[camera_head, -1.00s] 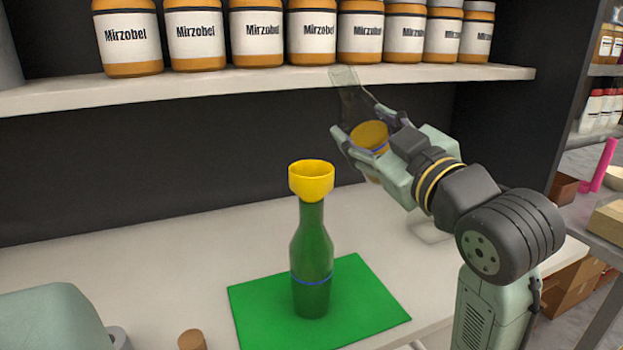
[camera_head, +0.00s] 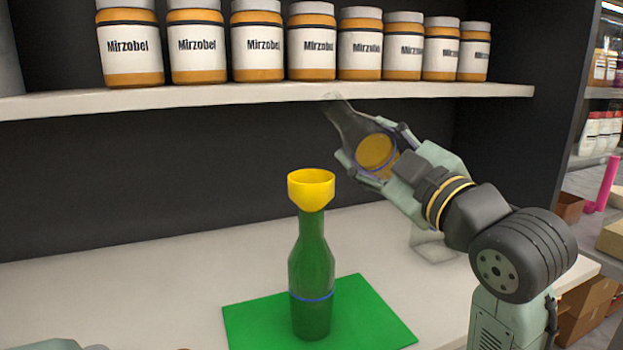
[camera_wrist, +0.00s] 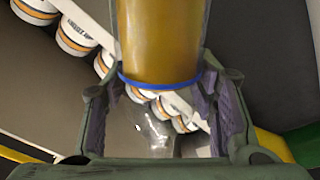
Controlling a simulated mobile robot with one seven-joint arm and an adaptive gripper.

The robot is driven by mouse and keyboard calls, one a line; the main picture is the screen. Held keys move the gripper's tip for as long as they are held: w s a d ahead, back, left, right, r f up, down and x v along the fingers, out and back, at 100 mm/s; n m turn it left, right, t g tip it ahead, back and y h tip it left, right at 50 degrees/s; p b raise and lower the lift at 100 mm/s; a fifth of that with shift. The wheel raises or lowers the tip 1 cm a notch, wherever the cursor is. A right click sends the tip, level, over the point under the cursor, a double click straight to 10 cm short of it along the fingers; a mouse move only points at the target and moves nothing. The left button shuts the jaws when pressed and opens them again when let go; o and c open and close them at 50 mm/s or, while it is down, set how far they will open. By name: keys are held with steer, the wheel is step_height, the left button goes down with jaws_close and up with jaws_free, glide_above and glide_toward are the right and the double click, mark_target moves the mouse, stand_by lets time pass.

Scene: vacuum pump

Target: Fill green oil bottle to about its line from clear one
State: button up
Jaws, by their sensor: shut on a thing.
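The green bottle (camera_head: 311,262) stands upright on a green mat (camera_head: 250,318). A yellow funnel (camera_head: 311,190) sits in its mouth and a blue line rings its lower body. The glass looks darker below that line, but the exact oil level is hard to tell. My gripper (camera_head: 375,147) is shut around the clear bottle (camera_head: 350,122), up and right of the funnel. The clear bottle leans with its neck up and to the left, apart from the funnel. Amber oil (camera_head: 377,153) lies in its lower part, also visible in the wrist view (camera_wrist: 160,40). No stream shows.
A white shelf (camera_head: 250,95) with several Mirzobel jars (camera_head: 258,45) runs above and behind, close to the clear bottle's neck. A clear object (camera_head: 433,245) is on the white counter (camera_head: 150,270) behind my arm. The counter left of the mat is largely clear.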

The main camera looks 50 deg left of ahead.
steer(key=shift+w+d+f+n+g+y+b, duration=0.1)
steer(key=shift+w+f+n+g+y+b, duration=0.2)
steer(key=shift+n+b, duration=0.5)
steer(key=shift+w+f+n+g+b, duration=0.1)
steer(key=shift+w+f+n+b, duration=0.15)
steer(key=shift+f+n+b, duration=0.45)
stand_by(1.8)
steer(key=shift+w+r+n+g, duration=0.15)
steer(key=shift+n+g, duration=0.25)
steer(key=shift+n, duration=0.6)
stand_by(1.0)
steer(key=shift+r, duration=0.15)
